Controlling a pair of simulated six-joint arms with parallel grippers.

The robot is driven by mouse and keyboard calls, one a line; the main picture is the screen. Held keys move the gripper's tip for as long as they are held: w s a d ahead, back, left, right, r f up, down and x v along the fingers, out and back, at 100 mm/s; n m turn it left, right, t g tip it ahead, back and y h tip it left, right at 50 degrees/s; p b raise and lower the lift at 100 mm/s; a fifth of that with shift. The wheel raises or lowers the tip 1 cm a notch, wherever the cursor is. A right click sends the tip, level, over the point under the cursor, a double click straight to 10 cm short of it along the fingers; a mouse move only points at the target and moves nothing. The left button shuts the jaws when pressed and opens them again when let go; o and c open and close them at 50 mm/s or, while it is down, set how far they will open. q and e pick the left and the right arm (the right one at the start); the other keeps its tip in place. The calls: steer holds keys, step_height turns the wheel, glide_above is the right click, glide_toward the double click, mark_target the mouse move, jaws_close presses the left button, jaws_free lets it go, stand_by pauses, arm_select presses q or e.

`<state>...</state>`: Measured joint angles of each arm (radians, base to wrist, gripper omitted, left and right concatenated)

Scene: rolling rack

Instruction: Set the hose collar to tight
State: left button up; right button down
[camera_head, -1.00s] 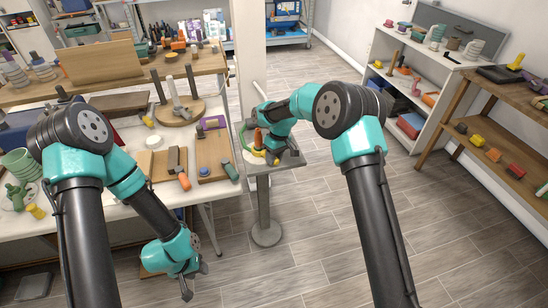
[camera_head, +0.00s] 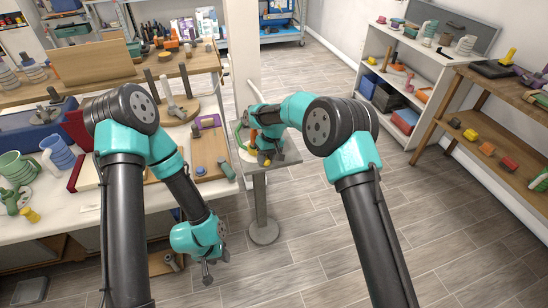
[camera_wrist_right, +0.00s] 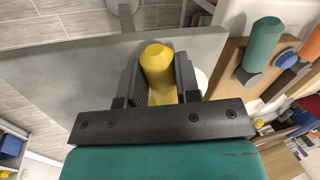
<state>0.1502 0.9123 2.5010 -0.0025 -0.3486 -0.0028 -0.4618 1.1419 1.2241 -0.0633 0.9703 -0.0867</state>
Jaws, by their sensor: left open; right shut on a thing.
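My right gripper (camera_head: 266,157) is at the stand top. In the right wrist view, my right gripper (camera_wrist_right: 158,72) is shut on a yellow rounded grip (camera_wrist_right: 157,62), which sits between both fingers. I cannot tell the collar's setting or whether this grip belongs to it. My left gripper (camera_head: 208,272) is open and empty, low in front of the workbench and apart from the stand.
The workbench (camera_head: 110,222) at left holds green and blue mugs, boards and tools. A white shelf (camera_head: 440,66) and a wooden rack (camera_head: 470,95) stand at right. The floor (camera_head: 320,235) around the stand post is clear.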

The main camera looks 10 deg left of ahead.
steer(key=c, duration=0.8)
jaws_free()
steer(key=v, duration=1.7)
steer(key=shift+d+r, duration=0.1)
steer(key=shift+r, duration=0.15)
